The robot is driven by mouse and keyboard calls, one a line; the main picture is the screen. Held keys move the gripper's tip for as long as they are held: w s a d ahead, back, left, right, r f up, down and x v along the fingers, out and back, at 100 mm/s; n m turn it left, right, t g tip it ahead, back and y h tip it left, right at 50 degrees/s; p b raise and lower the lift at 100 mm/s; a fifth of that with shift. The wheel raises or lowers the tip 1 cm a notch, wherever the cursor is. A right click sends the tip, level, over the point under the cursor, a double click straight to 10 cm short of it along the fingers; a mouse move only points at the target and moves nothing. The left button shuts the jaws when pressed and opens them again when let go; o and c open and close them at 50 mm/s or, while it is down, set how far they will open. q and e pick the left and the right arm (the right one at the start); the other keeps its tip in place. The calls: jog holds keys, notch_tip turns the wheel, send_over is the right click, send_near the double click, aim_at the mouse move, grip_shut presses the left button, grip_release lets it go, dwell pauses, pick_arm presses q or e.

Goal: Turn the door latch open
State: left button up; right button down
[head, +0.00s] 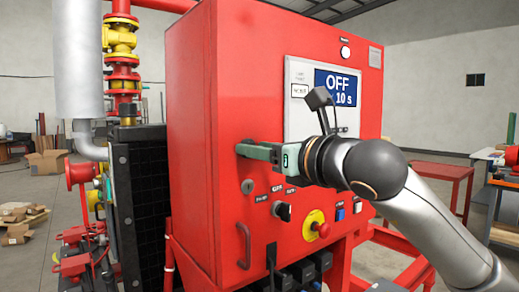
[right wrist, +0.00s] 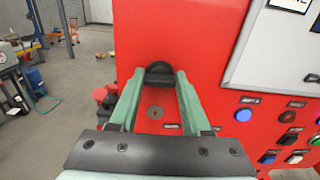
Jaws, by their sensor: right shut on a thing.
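The red cabinet (head: 195,110) stands in the middle of the head view. My right gripper (head: 243,149), with pale green fingers, reaches to its front from the right. In the right wrist view my right gripper (right wrist: 161,76) has its fingertips on both sides of the dark door latch (right wrist: 159,70) and is shut on it. The latch lies flat across the red door, its long side running left to right in the wrist view. In the head view the fingers mostly hide it. My left gripper is not in view.
Below the latch is a round keyhole (right wrist: 155,113). The panel also has a selector knob (head: 283,211), a red and yellow emergency stop (head: 316,228), a red pull handle (head: 244,245) and an OFF display (head: 338,88). Pipes and a black unit stand at left.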

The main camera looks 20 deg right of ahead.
pick_arm(q)
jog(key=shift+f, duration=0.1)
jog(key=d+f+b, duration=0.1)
jog(key=b, duration=0.1)
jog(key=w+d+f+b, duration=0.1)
jog(key=b, duration=0.1)
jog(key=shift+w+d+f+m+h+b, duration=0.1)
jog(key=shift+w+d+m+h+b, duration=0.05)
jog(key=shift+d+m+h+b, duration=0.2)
pick_arm(e)
jog(key=n, duration=1.7)
jog(key=shift+a+f+n, duration=0.2)
jog(key=shift+n, duration=0.1)
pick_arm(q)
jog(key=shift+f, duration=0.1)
pick_arm(e)
jog(key=shift+c, duration=1.8)
grip_release()
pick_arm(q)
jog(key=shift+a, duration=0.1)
